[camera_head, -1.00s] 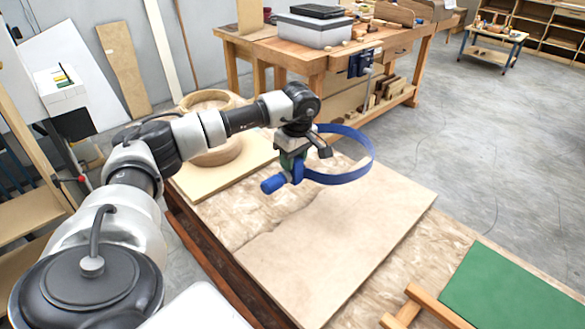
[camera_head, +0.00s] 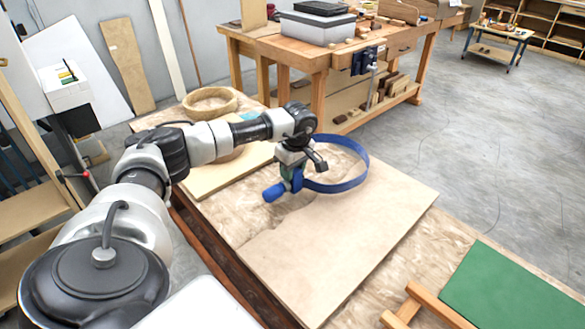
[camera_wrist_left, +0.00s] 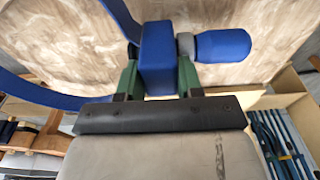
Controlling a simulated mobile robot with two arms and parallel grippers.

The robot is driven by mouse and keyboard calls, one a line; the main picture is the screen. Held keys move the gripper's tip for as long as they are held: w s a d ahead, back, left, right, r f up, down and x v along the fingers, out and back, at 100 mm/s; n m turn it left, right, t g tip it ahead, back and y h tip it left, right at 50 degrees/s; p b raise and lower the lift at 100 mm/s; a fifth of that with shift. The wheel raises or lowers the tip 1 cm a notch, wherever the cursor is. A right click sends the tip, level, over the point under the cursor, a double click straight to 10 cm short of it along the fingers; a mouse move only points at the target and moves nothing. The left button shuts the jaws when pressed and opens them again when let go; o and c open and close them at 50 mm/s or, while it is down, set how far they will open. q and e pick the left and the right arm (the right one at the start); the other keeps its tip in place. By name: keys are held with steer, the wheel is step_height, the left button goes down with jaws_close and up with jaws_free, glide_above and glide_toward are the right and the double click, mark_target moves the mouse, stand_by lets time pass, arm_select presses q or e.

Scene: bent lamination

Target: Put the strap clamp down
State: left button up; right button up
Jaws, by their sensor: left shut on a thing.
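The strap clamp is a blue looped band (camera_head: 342,184) with a blue handle (camera_head: 274,192). My left gripper (camera_head: 295,177) is shut on the clamp's body, near the handle. The loop reaches out to the right of the gripper, over or on a pale board (camera_head: 335,245) on the bench; I cannot tell whether it touches. In the left wrist view, the clamp's blue block (camera_wrist_left: 157,60) sits between the green fingers, with the blue handle (camera_wrist_left: 222,46) to its right. My right gripper is not in view.
A round wooden ring form (camera_head: 210,100) stands behind my left arm. A green mat (camera_head: 510,290) and a wooden frame (camera_head: 425,305) lie at the front right. The pale board in front of the clamp is clear. A workbench (camera_head: 290,50) stands behind.

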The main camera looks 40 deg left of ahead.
arm_select(q)
steer(key=shift+f, duration=0.2)
steer(key=o, duration=0.9)
steer(key=shift+r+p, duration=0.35)
steer(key=shift+r, duration=0.2)
steer(key=r, duration=0.4)
steer(key=d+r+b, duration=0.1)
steer(key=r, duration=0.6)
steer(key=shift+d+r+b, duration=0.25)
steer(key=shift+r+b, duration=0.1)
steer(key=shift+r, duration=0.05)
steer(key=shift+s, duration=0.1)
